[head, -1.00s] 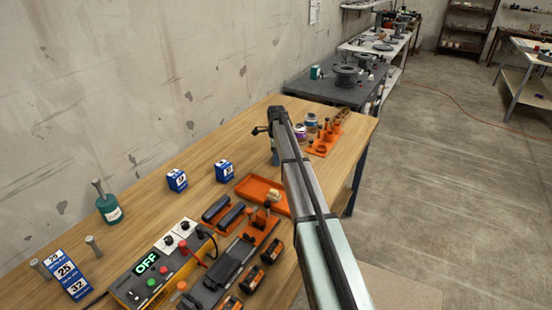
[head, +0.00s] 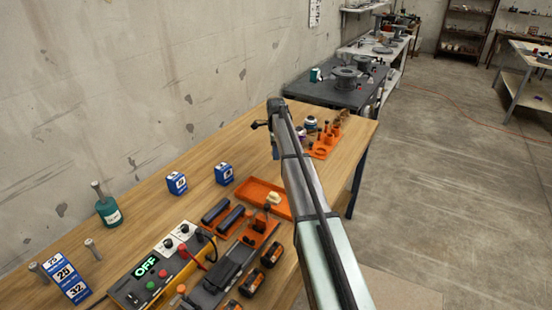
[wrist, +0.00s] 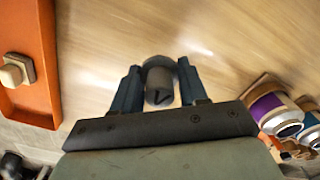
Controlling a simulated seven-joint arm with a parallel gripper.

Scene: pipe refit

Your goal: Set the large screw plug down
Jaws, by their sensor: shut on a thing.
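My gripper (wrist: 158,92) is shut on the large screw plug (wrist: 159,85), a grey cylinder with a dark mark on its end, held between the two blue-grey fingers in the wrist view. Bare wooden bench top lies beyond it; I cannot tell whether the plug touches the wood. In the head view my gripper (head: 275,150) is over the far part of the bench, largely hidden by my own arm. The plug cannot be made out there.
An orange tray (head: 243,189) with a pale block (head: 273,197) lies nearer on the bench (head: 146,210). An orange rack (head: 322,151) with cans and fittings stands close, to the right of my gripper. Blue boxes (head: 224,173) stand left. Wood between is clear.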

